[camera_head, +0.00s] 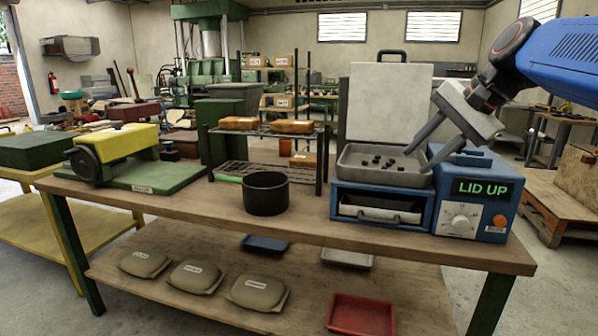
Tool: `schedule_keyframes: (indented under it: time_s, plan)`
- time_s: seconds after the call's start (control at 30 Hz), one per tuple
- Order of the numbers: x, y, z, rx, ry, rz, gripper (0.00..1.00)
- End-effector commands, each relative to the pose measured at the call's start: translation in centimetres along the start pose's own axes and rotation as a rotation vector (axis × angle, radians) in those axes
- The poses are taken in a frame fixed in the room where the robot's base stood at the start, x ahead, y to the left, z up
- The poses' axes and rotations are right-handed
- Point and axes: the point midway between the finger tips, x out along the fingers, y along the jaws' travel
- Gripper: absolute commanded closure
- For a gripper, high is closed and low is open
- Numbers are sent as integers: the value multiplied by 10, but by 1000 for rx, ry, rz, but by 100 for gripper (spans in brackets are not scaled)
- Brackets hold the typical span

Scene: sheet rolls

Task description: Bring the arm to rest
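My gripper (416,161) comes in from the upper right on a blue arm. Its two grey fingers are apart and point down and left, with nothing seen between them. In the picture the fingertips overlap the right rim of a grey tray (352,172) that holds several small dark pieces. I cannot tell whether they touch it. The tray sits on a blue machine (334,207) whose pale lid (388,105) stands upright. Its display (482,188) reads "LID UP". The gripper partly hides the machine's right part.
A black pot (265,196) with a green handle stands left of the machine. A wire rack (322,165) with brown packages stands behind it. A yellow and green roller device (115,152) is at the left. Labelled bags (258,291) and a red tray (361,315) lie on the lower shelf.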

Motion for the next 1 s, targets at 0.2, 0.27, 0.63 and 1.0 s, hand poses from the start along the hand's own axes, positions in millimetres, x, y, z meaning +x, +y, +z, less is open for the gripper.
schedule_keyframes:
  time_s: [0.2,0.27,0.63,1.0]
  plan:
    - [36,95,49,-256,60,122,68]
    - [46,122,60,-330,73,155,68]
    - [104,284,113,-804,110,353,68]
    - [124,334,124,-968,110,414,68]
